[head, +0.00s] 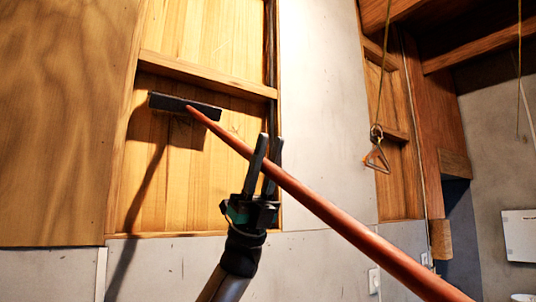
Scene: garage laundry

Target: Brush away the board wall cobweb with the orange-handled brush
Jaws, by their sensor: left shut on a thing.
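The orange-handled brush (335,214) runs from the lower right up to the left. Its dark, narrow head (172,103) is at the board wall (190,190), just under a horizontal wooden rail. I cannot tell whether the head touches the boards. My left gripper (266,142) is shut on the handle, with its two dark fingers pointing up. Faint grey marks show just below the head, but I cannot clearly make out a cobweb. My right gripper is not in view.
The wooden rail (205,75) crosses the board wall above the brush head. A plywood panel (60,120) is at the left and grey wall panels (325,110) are at the right. A triangular pull handle (377,158) hangs on a cord at the right.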

